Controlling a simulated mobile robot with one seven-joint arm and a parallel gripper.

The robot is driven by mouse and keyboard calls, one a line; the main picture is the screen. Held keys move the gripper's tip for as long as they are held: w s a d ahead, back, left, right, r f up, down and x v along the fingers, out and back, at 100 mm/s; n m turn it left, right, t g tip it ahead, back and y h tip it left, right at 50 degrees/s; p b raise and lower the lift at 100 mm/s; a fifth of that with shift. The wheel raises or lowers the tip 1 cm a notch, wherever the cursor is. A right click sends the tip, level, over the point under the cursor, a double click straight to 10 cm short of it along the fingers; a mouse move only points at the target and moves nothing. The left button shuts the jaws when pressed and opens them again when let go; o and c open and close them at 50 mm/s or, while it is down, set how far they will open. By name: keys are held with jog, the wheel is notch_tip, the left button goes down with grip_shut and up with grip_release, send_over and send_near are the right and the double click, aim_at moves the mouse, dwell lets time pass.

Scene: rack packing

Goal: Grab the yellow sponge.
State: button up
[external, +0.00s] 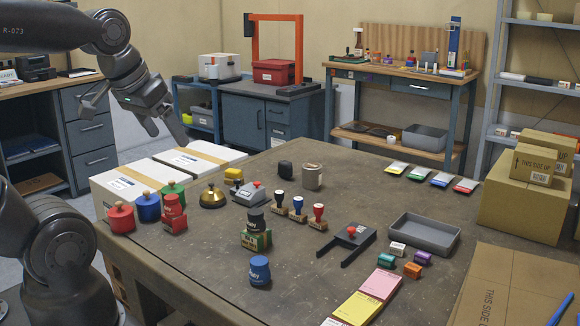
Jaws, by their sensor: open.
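A small yellow block (234,172), which looks like the yellow sponge, sits on the brown table (350,270) just behind the brass bell (212,197). It is small in the external view, so its texture cannot be made out. My gripper (136,124) is at the upper left, up above the white cartons at the table's far left edge. Its fingers are spread apart with nothing between them. It is to the left of the yellow block, above it and well apart from it.
Red, blue and green knobbed pots (148,207) stand left of the bell. A grey stamping device (247,194) and several hand stamps (298,208) stand to the right of the yellow block. White cartons (165,177) lie behind the pots. A grey tray (425,237) lies farther right.

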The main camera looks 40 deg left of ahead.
jog(key=shift+o, duration=0.2)
jog(key=n+g+y, duration=0.1)
jog(key=n, duration=0.2)
send_over(233, 171)
jog(key=s+d, duration=0.1)
jog(key=s, duration=0.3)
notch_tip(233, 171, down, 21)
jog(key=x, duration=0.4)
jog(key=shift+w, duration=0.25)
jog(key=shift+a+x, duration=0.1)
jog(key=shift+x, duration=1.55)
jog(key=shift+a+x, duration=0.15)
jog(key=shift+x, duration=1.5)
